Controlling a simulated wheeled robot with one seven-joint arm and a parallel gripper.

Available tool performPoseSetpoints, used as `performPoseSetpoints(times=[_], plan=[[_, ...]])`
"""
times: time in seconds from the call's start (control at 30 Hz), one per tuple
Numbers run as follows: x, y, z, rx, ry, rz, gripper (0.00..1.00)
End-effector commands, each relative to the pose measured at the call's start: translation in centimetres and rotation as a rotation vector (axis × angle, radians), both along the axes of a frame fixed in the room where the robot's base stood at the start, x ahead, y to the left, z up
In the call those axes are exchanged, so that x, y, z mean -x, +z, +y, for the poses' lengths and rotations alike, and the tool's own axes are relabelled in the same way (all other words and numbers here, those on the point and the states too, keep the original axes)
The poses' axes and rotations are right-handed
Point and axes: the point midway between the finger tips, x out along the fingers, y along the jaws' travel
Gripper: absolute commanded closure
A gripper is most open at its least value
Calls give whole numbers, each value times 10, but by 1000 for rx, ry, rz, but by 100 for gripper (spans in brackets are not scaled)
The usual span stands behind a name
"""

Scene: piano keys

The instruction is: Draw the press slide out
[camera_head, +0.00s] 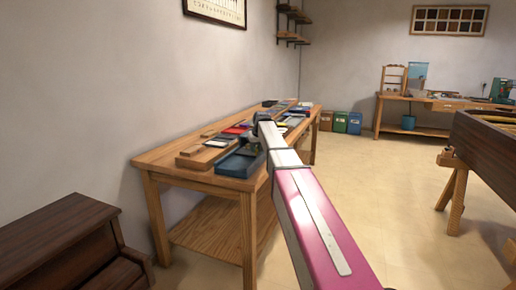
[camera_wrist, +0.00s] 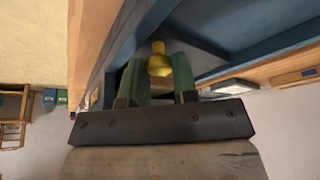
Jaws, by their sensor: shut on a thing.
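The blue press (camera_head: 236,164) sits at the near end of the long wooden workbench, its front close to the bench edge. In the wrist view its blue body (camera_wrist: 272,66) fills the upper right. A brass knob (camera_wrist: 158,62) stands out from it. My gripper (camera_wrist: 160,72) has its two green fingers on either side of the knob and is shut on it. In the head view my arm reaches to the press's right side, and the knob and fingertips are hidden or too small to make out. How far the slide is out cannot be told.
Wooden blocks (camera_head: 196,160) lie left of the press, and several tools and boxes crowd the bench (camera_head: 160,160) farther back. A dark upright piano (camera_head: 55,235) stands at lower left. Open floor (camera_head: 375,200) lies right of the bench, with a trestle-borne wooden case (camera_head: 487,150) beyond.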

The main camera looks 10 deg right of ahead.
Motion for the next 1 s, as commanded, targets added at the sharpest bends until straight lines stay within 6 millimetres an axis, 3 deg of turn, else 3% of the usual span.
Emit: performPoseSetpoints(times=[0.03,0.5,0.7,1.0], plan=[[14,0,6,0,2,0,100],[108,0,59,-1,2,0,100],[132,0,75,-1,0,1,100],[146,0,84,-2,1,1,100]])
